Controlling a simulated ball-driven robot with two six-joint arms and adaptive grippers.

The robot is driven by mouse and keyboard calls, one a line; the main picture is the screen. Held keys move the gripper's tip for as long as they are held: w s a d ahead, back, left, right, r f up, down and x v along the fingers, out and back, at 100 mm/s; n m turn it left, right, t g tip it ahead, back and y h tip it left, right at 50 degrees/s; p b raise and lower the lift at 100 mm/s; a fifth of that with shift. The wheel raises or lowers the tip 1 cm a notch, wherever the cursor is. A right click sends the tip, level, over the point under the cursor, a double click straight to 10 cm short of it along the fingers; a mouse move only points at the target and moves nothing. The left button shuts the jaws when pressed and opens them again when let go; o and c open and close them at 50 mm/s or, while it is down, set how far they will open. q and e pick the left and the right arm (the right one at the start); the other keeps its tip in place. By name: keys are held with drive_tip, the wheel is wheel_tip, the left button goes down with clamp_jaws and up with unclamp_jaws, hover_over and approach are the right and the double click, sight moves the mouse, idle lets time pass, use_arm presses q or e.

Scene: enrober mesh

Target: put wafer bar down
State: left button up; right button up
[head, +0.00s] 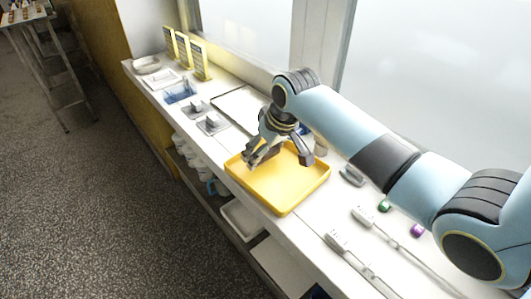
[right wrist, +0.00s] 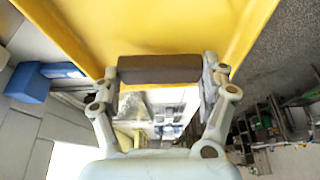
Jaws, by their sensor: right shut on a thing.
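The wafer bar (right wrist: 160,69) is a dark brown block. It spans the gap between the fingers of my right gripper (right wrist: 160,82) in the right wrist view. In the head view my right gripper (head: 278,157) hangs over the yellow tray (head: 284,207), toward its far left part, and mostly hides the bar. The tray is shallow with a raised rim, and it fills the top of the right wrist view. I cannot tell whether the bar touches the tray floor. My left gripper is not in view.
A white counter (head: 316,225) carries the tray. A second, pale tray (head: 238,101) lies behind it. Small grey fixtures (head: 211,123) stand to the left, with a blue container (head: 180,93) beyond. Grey tools (head: 363,216) and small green and purple pieces lie to the right.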

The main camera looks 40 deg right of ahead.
drive_tip(key=shift+f, duration=0.65)
drive_tip(key=o, duration=0.8)
drive_tip(key=shift+o, duration=0.2)
drive_tip(key=v, duration=1.2)
drive_tip(key=shift+p, duration=0.45)
drive_tip(key=shift+a, duration=0.1)
